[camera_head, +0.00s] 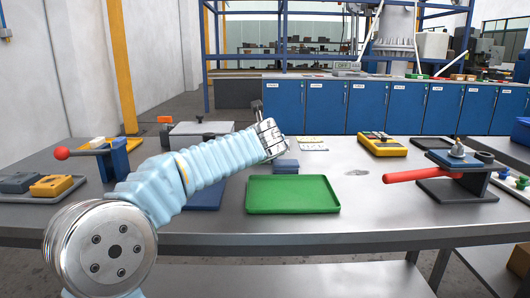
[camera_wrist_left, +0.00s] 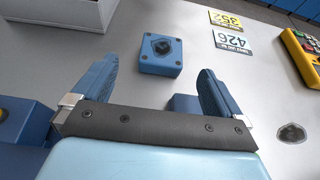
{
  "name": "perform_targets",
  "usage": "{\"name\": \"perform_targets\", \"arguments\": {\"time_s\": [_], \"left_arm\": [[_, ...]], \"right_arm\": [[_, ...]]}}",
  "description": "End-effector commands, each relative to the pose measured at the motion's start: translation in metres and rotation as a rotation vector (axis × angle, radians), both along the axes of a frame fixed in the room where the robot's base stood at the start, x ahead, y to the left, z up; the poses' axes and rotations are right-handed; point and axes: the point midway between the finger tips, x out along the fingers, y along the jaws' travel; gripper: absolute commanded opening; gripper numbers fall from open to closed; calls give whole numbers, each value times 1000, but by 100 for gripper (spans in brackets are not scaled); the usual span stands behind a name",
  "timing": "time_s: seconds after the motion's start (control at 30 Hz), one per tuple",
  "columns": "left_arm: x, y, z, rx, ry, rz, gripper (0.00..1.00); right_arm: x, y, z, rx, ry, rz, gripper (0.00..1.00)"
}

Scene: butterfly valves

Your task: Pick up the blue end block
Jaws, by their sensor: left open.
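A square blue block (camera_wrist_left: 160,57) with a dark socket in its top lies flat on the grey table in the left wrist view, just beyond my left gripper's fingertips. A second blue piece (camera_wrist_left: 184,103) shows partly behind the right-hand finger. Blue block shapes (camera_head: 286,166) also show in the head view, behind the green tray; I cannot tell which piece is which there. My left gripper (camera_wrist_left: 157,70) is open and empty, its fingers spread above the table. In the head view the left gripper (camera_head: 268,138) is above and behind the blue shapes. My right gripper is not in view.
A green tray (camera_head: 293,195) lies in front. A valve with a red lever (camera_head: 415,175) stands right. A yellow device (camera_head: 382,146) and number plates (camera_head: 312,144) lie behind. A grey box (camera_head: 200,135) and a red-knobbed valve (camera_head: 95,152) are left.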

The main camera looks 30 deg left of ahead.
Motion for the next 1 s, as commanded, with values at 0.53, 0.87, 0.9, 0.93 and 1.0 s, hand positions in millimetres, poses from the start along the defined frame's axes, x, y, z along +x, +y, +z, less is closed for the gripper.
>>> {"name": "perform_targets", "arguments": {"time_s": [0.53, 0.87, 0.9, 0.93, 1.0], "left_arm": [[62, 32, -34, 1, 3, 2, 100], [78, 43, -42, 0, 0, 1, 100], [78, 42, -42, -1, 0, 0, 100], [78, 42, -42, -1, 0, 0, 100], [78, 42, -42, -1, 0, 0, 89]], "right_arm": [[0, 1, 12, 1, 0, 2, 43], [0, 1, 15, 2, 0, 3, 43], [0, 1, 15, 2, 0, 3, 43], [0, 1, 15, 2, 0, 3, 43], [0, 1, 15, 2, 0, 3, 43]]}}
